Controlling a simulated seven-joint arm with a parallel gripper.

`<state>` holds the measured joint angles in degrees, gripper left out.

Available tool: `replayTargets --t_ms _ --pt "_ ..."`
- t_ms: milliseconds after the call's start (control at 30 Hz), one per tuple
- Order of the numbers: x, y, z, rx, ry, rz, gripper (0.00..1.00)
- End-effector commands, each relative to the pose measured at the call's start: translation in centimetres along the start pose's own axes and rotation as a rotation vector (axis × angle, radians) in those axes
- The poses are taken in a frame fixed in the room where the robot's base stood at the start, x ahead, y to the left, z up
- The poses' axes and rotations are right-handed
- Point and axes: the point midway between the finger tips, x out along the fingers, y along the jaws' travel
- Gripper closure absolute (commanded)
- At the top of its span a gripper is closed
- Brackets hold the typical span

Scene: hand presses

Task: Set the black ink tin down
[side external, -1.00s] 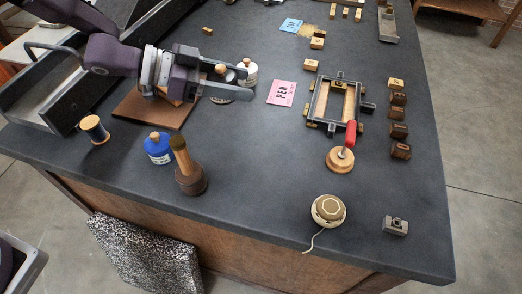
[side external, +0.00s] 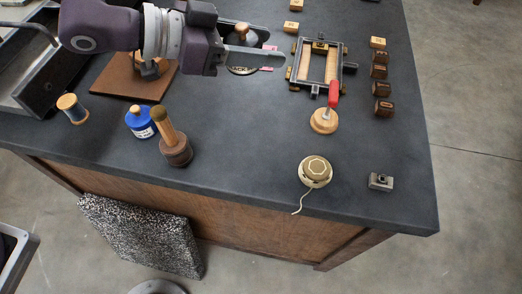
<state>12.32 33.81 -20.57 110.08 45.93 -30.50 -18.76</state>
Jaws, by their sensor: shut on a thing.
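My gripper (side external: 243,57) is shut on the black ink tin (side external: 243,71), a dark round tin with a wooden knob on top. A long grey finger crosses in front of the tin, so only its top and lower edge show. The tin looks upright, in front of the pink card (side external: 267,68) as seen here. I cannot tell whether its base touches the dark table (side external: 250,125).
A printing frame (side external: 294,72) and a red-handled tool (side external: 324,120) stand to the right. A blue bottle (side external: 140,122), a wooden-handled dabber (side external: 176,150) and a spool (side external: 72,108) stand at left. The middle of the table is clear.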

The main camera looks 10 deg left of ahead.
Motion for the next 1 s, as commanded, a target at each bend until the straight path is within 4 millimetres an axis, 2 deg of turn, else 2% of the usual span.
replayTargets --t_ms 300,567,633,1000 --pt "1.4 4.3 -0.1 -0.041 -0.001 -0.097 1.00" --pt "1.5 6.2 1.6 -0.082 -0.002 -0.196 1.00" --pt "1.3 6.6 2.3 -0.092 -0.002 -0.222 1.00" --pt "3.9 6.3 8.2 -0.094 -0.004 -0.221 1.00"
